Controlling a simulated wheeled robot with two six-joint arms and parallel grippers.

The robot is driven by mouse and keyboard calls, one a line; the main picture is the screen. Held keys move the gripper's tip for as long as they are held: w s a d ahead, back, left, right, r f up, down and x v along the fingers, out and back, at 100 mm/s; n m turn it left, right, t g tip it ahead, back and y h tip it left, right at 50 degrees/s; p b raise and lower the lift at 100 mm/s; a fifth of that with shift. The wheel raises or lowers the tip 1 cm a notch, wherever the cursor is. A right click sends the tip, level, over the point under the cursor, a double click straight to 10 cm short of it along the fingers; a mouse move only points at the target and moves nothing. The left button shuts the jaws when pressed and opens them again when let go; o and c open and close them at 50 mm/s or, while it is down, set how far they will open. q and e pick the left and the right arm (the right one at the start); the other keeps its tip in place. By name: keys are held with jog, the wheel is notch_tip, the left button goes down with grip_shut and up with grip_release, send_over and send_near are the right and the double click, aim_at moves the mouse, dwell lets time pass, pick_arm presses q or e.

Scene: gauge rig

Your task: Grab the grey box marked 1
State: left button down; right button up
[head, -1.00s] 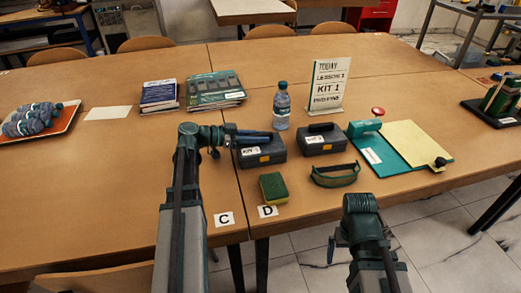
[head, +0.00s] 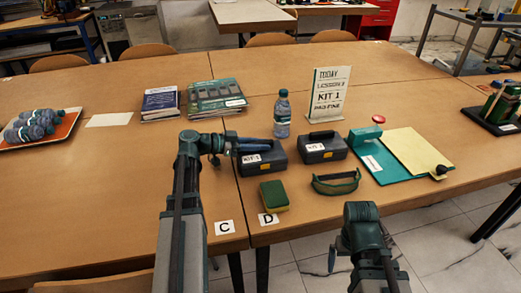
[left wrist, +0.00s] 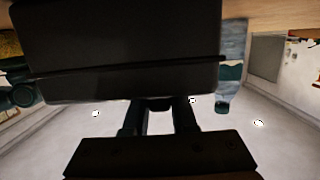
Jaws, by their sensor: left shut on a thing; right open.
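Two dark grey boxes with top handles and white labels stand side by side on the table. The labels seem to start with "KIT"; their numbers are too small to read surely. My left gripper (head: 250,147) is shut on the handle of the left grey box (head: 264,161). In the left wrist view this box (left wrist: 120,50) fills the upper part, with the fingers (left wrist: 160,118) at its handle. The right grey box (head: 324,150) stands apart, untouched. My right gripper (head: 337,250) is open and empty near the front edge, its fingers partly hidden.
A water bottle (head: 282,115) stands behind the boxes, beside a sign (head: 328,95). A teal clipboard (head: 383,165) lies to the right. Table left of my left arm is mostly clear.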

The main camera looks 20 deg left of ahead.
pick_arm(q)
notch_tip(320, 180, up, 10)
jog(key=p, duration=1)
jog(key=shift+r, duration=0.1)
